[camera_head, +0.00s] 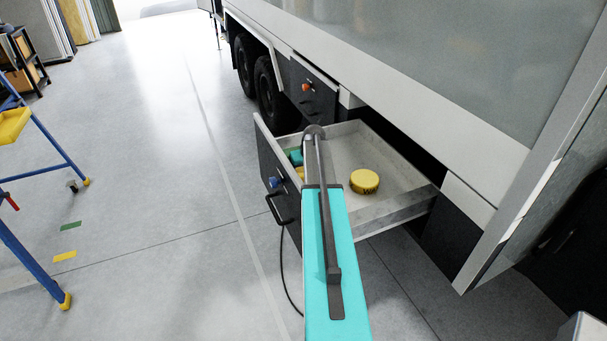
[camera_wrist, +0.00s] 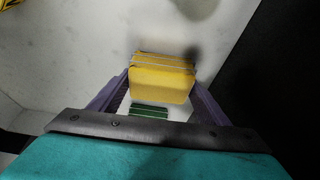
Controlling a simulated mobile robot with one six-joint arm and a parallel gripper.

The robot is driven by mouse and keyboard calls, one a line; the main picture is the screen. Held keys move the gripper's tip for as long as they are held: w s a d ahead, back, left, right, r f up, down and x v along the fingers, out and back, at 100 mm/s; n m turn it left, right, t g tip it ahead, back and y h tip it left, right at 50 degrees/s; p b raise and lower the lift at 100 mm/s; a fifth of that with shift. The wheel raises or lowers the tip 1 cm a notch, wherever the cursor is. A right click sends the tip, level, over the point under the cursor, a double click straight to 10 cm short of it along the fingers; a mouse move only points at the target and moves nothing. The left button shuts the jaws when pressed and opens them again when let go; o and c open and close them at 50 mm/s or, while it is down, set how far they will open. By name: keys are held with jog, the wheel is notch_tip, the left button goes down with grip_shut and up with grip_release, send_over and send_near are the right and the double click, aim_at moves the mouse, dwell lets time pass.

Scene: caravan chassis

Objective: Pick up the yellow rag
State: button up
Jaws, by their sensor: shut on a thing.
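The yellow rag (camera_wrist: 162,82) looks like a thick folded block in the wrist view. It sits between the two purple fingers of my gripper (camera_wrist: 158,92), which is shut on it. In the head view a small part of the yellow rag (camera_head: 300,173) shows at the left side of the open drawer, beside my arm. My arm hides most of my gripper there. I cannot tell whether the rag is clear of the drawer floor.
A green folded item (camera_wrist: 149,111) lies close to the rag; a teal-green piece (camera_head: 295,157) shows in the drawer. A round yellow tin (camera_head: 364,181) stands on the drawer floor. The open drawer (camera_head: 400,212) has raised walls, under the caravan body (camera_head: 440,100).

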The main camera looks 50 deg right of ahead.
jog(key=shift+r+b, duration=2.05)
jog(key=shift+r, duration=2.9)
jog(key=o, duration=0.3)
jog(key=shift+c, duration=0.9)
jog(key=shift+s, duration=0.1)
